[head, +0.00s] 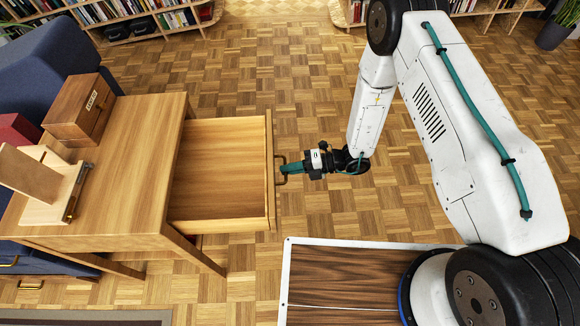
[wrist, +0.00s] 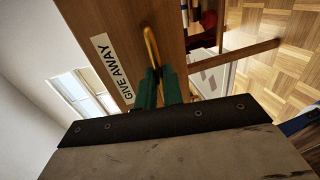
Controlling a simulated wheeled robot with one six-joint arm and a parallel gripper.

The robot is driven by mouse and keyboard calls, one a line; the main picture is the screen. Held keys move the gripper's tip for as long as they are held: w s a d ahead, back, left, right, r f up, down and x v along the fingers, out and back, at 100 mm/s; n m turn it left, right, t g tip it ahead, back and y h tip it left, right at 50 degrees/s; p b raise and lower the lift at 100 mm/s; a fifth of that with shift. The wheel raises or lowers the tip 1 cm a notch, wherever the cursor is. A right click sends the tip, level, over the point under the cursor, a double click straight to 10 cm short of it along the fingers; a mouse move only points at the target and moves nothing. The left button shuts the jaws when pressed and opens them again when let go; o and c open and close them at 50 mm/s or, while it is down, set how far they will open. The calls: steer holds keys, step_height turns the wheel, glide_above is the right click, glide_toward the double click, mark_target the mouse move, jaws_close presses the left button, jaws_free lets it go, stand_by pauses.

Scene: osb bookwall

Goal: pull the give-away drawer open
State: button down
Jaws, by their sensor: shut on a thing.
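The give-away drawer (head: 222,170) stands well out of the wooden side table (head: 128,165) at the left of the head view, and its inside looks empty. In the wrist view, the drawer front (wrist: 100,28) carries a white label (wrist: 113,68) reading GIVE AWAY. A brass handle (wrist: 150,45) is fixed to this front; it also shows in the head view (head: 281,168). My gripper (head: 288,168) is at the handle, its green fingers (wrist: 158,88) shut on it. The fingers hide part of the handle.
A wooden box (head: 82,110) and a wooden stand (head: 50,185) are on the table top. A dark blue sofa (head: 50,70) is behind the table. Bookshelves line the back. The parquet floor (head: 310,110) right of the drawer is clear.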

steer(key=c, duration=1.5)
jaws_free()
steer(key=shift+c, duration=0.2)
steer(key=v, duration=0.7)
steer(key=shift+d, duration=0.35)
